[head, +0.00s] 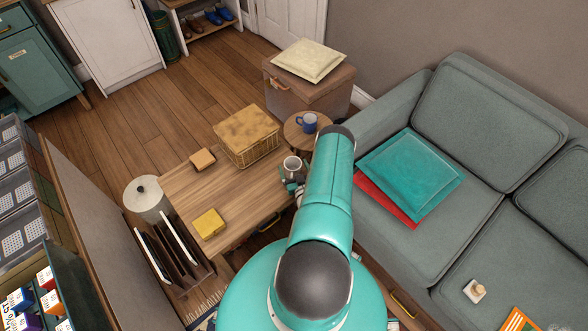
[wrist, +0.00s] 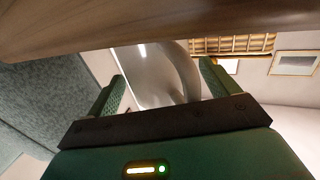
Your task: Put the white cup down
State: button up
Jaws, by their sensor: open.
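The white cup (head: 292,164) stands at the right end of the wooden table (head: 240,192) in the head view, its mouth up and dark inside. My gripper (head: 293,184) is just on the near side of it, partly hidden by my arm. In the wrist view the cup (wrist: 150,78) fills the space between the two green fingers of my gripper (wrist: 162,74), with its curved handle toward the right finger. The fingers are open, one on each side of the cup. The table (wrist: 90,28) runs across the top of this tilted view. The cup's base is hard to make out.
A wire basket with a tan lid (head: 247,135), a small brown box (head: 202,159) and a yellow block (head: 209,223) are on the table. A blue mug (head: 307,122) stands on a round side table (head: 297,138). A grey sofa (head: 450,235) is close on the right.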

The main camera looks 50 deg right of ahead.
jog(key=v, duration=1.2)
jog(key=w+d+r+n+g+y, duration=0.1)
jog(key=w+d+r+n+y, duration=0.15)
jog(key=w+r, duration=0.6)
jog(key=w+d+r+n+g+y, duration=0.15)
jog(key=w+d+r, duration=0.25)
jog(key=w+r, duration=0.5)
jog(key=w+a+r, duration=0.2)
jog(key=w+r, duration=0.5)
jog(key=r, duration=0.2)
jog(key=w+a+r+n+g+y, duration=0.1)
jog(key=a+r, duration=0.6)
jog(key=r, duration=0.2)
jog(key=w+a+r+g+y, duration=0.1)
jog(key=w+a+r+g, duration=0.1)
jog(key=a+r, duration=0.6)
jog(key=s+a+r+y, duration=0.1)
jog(key=s+a+r, duration=0.5)
jog(key=a+r, duration=0.4)
jog(key=s+a+r+n+g+y, duration=0.1)
jog(key=s+a+r+g, duration=0.1)
jog(key=s+a, duration=0.5)
jog(key=s+a+r+n+g+y, duration=0.1)
jog(key=s+a+r, duration=0.4)
jog(key=s, duration=0.8)
jog(key=a+y, duration=0.1)
jog(key=a, duration=0.1)
jog(key=shift+s+a+g, duration=0.2)
jog(key=shift+a+g, duration=0.05)
jog(key=shift+g, duration=0.1)
